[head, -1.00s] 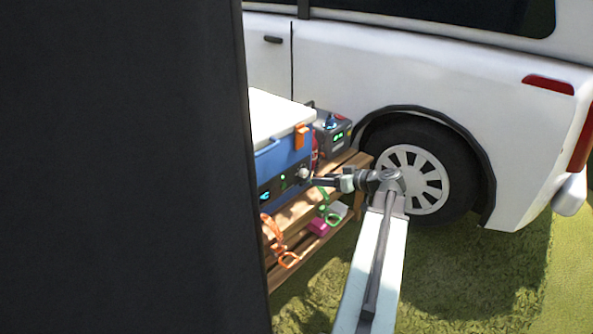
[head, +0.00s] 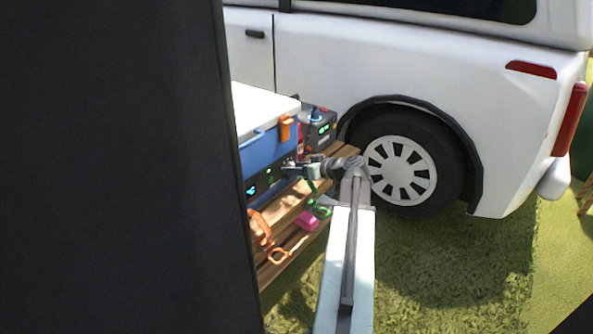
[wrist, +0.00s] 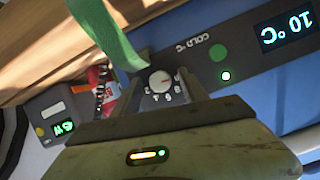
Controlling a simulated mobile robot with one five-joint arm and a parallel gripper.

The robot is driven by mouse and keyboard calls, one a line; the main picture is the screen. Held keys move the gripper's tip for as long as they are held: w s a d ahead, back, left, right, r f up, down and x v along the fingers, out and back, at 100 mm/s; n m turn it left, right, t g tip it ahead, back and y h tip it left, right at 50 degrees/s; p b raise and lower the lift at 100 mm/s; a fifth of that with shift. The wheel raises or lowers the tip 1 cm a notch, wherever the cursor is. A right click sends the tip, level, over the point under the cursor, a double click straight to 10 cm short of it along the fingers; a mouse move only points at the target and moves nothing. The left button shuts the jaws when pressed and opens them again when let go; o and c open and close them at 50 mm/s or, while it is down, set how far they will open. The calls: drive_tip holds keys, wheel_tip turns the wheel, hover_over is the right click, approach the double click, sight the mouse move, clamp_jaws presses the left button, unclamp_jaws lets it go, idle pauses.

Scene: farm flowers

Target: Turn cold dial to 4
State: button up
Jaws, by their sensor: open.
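The cold dial (wrist: 160,81) is a small pale round knob on the dark panel of a blue cooler, with white numbers around it. The wrist view shows it upside down; I cannot read its setting surely. My gripper (wrist: 164,88) is open, its fingers around the dial's two sides; contact is not clear. In the head view my gripper (head: 297,170) is at the cooler's (head: 271,147) front panel and hides the dial. The panel's display (wrist: 287,32) reads 10 °C, beside a green button (wrist: 218,53) and a lit green light (wrist: 226,76).
A green strap (wrist: 107,32) hangs close to my gripper. A grey power box (head: 319,128) stands behind the cooler on a wooden shelf (head: 283,212). Orange (head: 262,228) and pink (head: 307,221) items are below. A white van (head: 400,65) stands behind; grass is open at right.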

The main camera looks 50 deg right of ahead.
clamp_jaws()
drive_tip(key=m+y+b, duration=0.1)
drive_tip(key=m, duration=0.1)
drive_tip(key=m+y+b, duration=0.1)
drive_tip(key=m, duration=0.1)
drive_tip(key=m+y+b, duration=0.1)
drive_tip(key=y, duration=0.1)
drive_tip(key=shift+d+f+m, duration=0.25)
drive_tip(key=shift+f+m, duration=0.05)
drive_tip(key=shift+m, duration=0.1)
drive_tip(key=m+t+y+b, duration=0.1)
drive_tip(key=m+b, duration=0.2)
drive_tip(key=shift+f+m+y+b, duration=0.1)
drive_tip(key=shift+m+y+b, duration=0.25)
drive_tip(key=shift+m+y, duration=0.05)
drive_tip(key=shift+m+t+y+b, duration=0.3)
drive_tip(key=shift+m+t+b, duration=0.2)
drive_tip(key=shift+m+b, duration=0.4)
drive_tip(key=shift+r, duration=0.2)
